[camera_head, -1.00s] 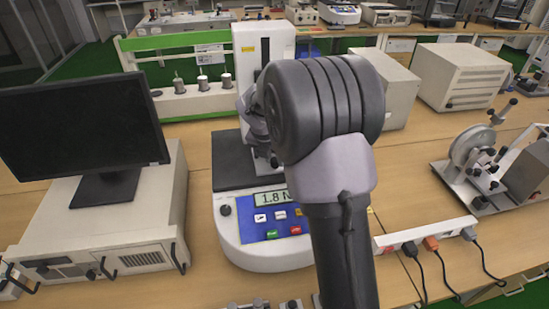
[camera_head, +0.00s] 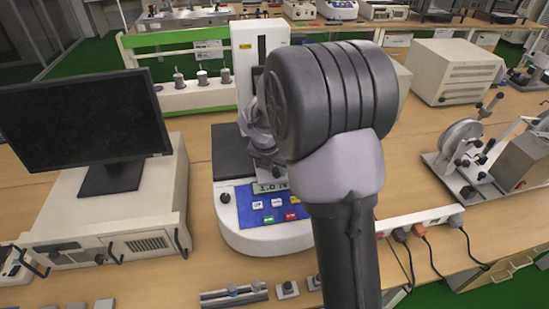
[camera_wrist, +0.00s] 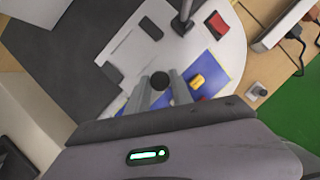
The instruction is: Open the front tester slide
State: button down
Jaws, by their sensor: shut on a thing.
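The front tester (camera_head: 265,237) is a white stand with a rounded base, a blue button panel (camera_head: 264,205) and an upright column (camera_head: 245,60) with a dark vertical slot. My arm covers the slide and part of the display. In the wrist view, my gripper (camera_wrist: 161,77) is shut on a round black knob (camera_wrist: 160,81), which sits between the fingertips over the tester's base. In the head view, the gripper shows only partly at the left of my arm, just above the display. How far the slide stands open is hidden.
A dark monitor (camera_head: 80,120) on a beige case (camera_head: 110,200) stands at the left. A metal tester (camera_head: 490,155) and a power strip (camera_head: 425,217) are at the right. Small grips (camera_head: 235,295) lie at the table's front. A green frame (camera_head: 190,38) stands behind.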

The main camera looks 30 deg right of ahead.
jog(key=shift+s+a, duration=0.1)
jog(key=shift+s, duration=0.15)
jog(key=shift+w, duration=0.1)
jog(key=c, duration=1.1)
grip_release()
jog(key=p+v, duration=0.6)
jog(key=v, duration=1.1)
jog(key=shift+r+p, duration=0.15)
jog(key=shift+p, duration=0.15)
jog(key=shift+a, duration=0.1)
